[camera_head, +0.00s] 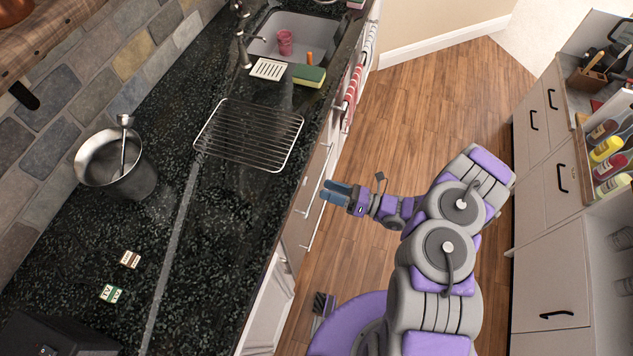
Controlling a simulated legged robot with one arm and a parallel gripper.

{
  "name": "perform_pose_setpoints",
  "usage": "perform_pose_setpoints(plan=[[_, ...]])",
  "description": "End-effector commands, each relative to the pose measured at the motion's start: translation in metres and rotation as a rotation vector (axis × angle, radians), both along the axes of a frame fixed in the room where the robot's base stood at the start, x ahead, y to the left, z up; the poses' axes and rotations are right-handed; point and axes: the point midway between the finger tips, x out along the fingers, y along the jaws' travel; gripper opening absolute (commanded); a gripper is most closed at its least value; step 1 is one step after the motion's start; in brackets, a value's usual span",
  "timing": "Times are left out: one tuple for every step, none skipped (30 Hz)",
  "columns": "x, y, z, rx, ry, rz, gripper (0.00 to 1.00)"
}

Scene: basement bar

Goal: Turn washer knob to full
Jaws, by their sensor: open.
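No washer and no washer knob can be made out in the head view. My gripper (336,193) is at the end of my purple and grey arm, near the front edge of the dark stone counter (225,215). Its two blue fingers point left toward the cabinet fronts (312,190) below the counter. The fingers are a little apart and nothing shows between them. The gripper is over the wooden floor side, and I cannot tell whether it touches the cabinet front.
On the counter are a wire rack (250,133), a metal bucket (118,170), two small boxes (112,293) and a sponge (309,75). A sink (290,30) lies at the far end. White cabinets (555,240) stand on the right. The wooden floor (440,90) between is clear.

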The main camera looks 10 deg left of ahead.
Motion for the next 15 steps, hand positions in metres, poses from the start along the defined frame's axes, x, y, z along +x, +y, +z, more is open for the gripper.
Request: perform_pose_setpoints(plan=[[0.000,-0.013,0.000,-0.001,0.001,-0.005,0.58],[0.000,-0.019,0.000,0.000,0.000,-0.006,0.58],[-0.001,-0.028,-0.001,0.000,0.000,-0.006,0.58],[-0.001,-0.035,-0.002,-0.001,-0.001,-0.006,0.58],[-0.001,-0.042,-0.002,-0.001,-0.002,-0.006,0.58],[-0.002,-0.050,-0.003,0.000,-0.002,-0.005,0.58],[-0.003,-0.057,-0.004,-0.001,-0.002,-0.006,0.58],[-0.003,-0.063,-0.005,0.000,-0.002,-0.005,0.58],[-0.004,-0.070,-0.006,0.000,-0.001,-0.005,0.58],[-0.005,-0.076,-0.007,0.000,0.000,-0.005,0.58],[-0.006,-0.081,-0.008,-0.001,0.001,-0.004,0.58],[-0.006,-0.087,-0.009,-0.002,0.002,-0.005,0.58],[-0.006,-0.092,-0.010,-0.002,0.000,-0.004,0.58],[-0.006,-0.095,-0.010,-0.002,-0.002,-0.003,0.58],[-0.006,-0.100,-0.011,-0.001,-0.002,-0.003,0.58]])
